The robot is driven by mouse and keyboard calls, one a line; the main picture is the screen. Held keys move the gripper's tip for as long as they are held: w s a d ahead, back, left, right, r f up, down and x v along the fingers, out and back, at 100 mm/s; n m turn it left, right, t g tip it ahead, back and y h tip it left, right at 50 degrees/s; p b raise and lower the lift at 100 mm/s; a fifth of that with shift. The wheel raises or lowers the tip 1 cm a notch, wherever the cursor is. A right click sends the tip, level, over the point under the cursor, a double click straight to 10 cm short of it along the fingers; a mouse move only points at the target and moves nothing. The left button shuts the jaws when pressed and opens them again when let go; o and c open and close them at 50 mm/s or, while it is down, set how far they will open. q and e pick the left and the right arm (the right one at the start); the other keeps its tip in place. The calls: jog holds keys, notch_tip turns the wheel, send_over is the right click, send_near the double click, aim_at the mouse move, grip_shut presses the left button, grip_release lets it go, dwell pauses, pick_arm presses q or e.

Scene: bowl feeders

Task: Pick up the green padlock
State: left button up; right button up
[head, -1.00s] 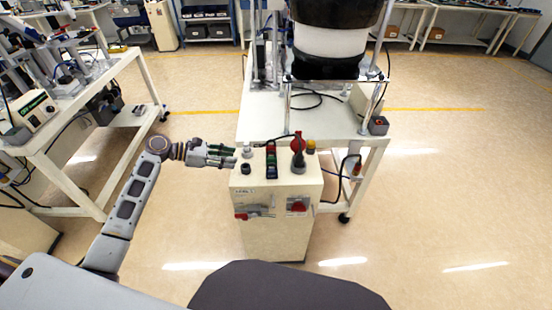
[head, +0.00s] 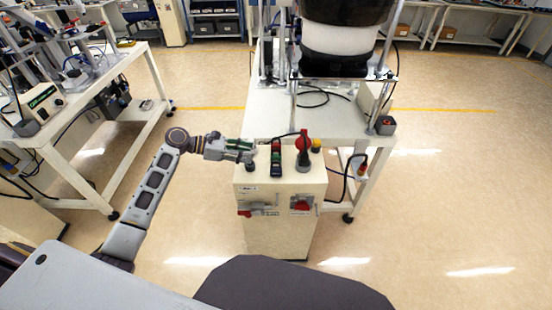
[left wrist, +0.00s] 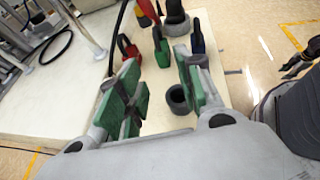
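The green padlock (head: 276,158) stands on top of the cream control box (head: 280,220), between a red padlock (head: 276,146) and a blue padlock (head: 276,171). In the left wrist view the green padlock (left wrist: 161,47) shows beyond and between my fingers, apart from them. My left gripper (head: 251,153) comes in from the left, with its fingertips over the box top's left edge. In the left wrist view my left gripper (left wrist: 160,65) has its green-padded fingers spread, with nothing held. My right gripper is not in view.
A black ring-shaped knob (left wrist: 178,99) sits close to the fingers on the box top. A red-handled switch (head: 303,143) and a yellow button (head: 316,146) stand right of the padlocks. A white feeder table (head: 265,120) is behind the box. Open floor lies to the right.

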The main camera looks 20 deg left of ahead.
aim_at(272, 153)
pick_arm(q)
jog(key=x, duration=0.3)
jog(key=shift+w+d, duration=0.2)
jog(key=shift+w+d+f, duration=0.25)
jog(key=shift+d+f, duration=0.05)
jog(key=shift+d, duration=0.35)
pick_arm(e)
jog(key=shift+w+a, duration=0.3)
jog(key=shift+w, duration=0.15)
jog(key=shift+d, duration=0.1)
pick_arm(q)
jog(key=shift+x, duration=0.85)
jog(key=shift+w+d+f+b, duration=0.1)
jog(key=shift+w+d+b, duration=0.1)
jog(key=shift+d, duration=0.3)
jog(key=shift+w+d+b, duration=0.1)
jog(key=shift+w+d, duration=0.1)
jog(key=shift+d, duration=0.25)
jog(key=shift+x, duration=0.75)
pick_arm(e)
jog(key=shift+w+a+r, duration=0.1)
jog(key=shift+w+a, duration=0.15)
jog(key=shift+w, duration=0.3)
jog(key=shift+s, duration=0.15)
